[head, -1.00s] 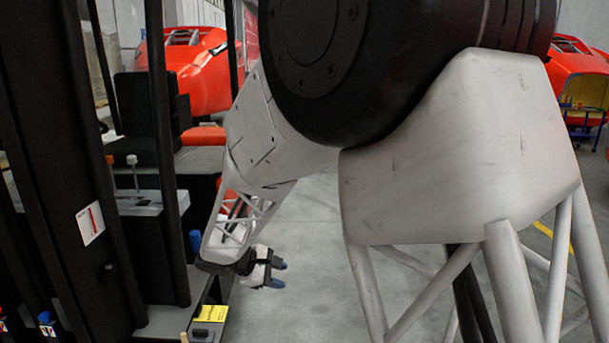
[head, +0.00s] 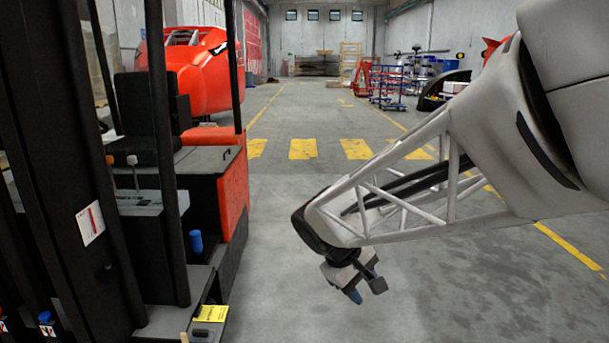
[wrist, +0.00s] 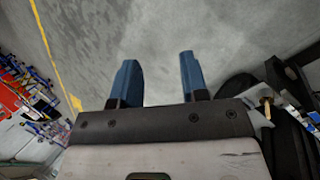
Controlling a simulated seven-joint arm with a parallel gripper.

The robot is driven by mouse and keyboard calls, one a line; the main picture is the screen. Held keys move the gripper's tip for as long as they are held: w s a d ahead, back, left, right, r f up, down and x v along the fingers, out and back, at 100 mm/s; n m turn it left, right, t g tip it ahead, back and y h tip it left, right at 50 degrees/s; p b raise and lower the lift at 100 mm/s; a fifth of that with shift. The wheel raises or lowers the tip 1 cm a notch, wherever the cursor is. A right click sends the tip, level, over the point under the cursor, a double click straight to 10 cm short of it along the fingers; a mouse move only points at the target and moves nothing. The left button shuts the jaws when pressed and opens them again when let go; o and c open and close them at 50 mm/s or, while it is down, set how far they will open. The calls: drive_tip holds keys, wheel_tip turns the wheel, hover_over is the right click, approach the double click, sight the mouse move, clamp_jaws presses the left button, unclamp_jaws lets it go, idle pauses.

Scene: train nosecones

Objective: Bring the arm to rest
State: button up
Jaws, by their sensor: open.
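My gripper (head: 366,292) hangs at the end of my grey lattice arm, low and right of centre in the head view, over bare floor. In the wrist view its two blue fingers (wrist: 160,80) stand wide apart with only grey floor between them. It holds nothing. In the head view the fingertips are small and partly hidden by the wrist.
A black and red forklift-like machine (head: 233,190) fills the left side. A red nosecone (head: 200,75) stands behind it. Blue carts (head: 388,88) and a red frame (head: 366,78) stand far back. The floor (head: 290,210) between the machine and my arm is clear.

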drive_tip(key=s+d+r+m+y, duration=0.1)
drive_tip(key=s+d+m+y, duration=0.1)
drive_tip(key=s, duration=0.7)
drive_tip(key=s+d+r+m+t+y, duration=0.1)
drive_tip(key=s+d+m+y, duration=0.2)
drive_tip(key=s, duration=0.7)
drive_tip(key=shift+d+r+m+t, duration=0.25)
drive_tip(key=shift+d+m+t, duration=0.05)
drive_tip(key=shift+d+m, duration=0.85)
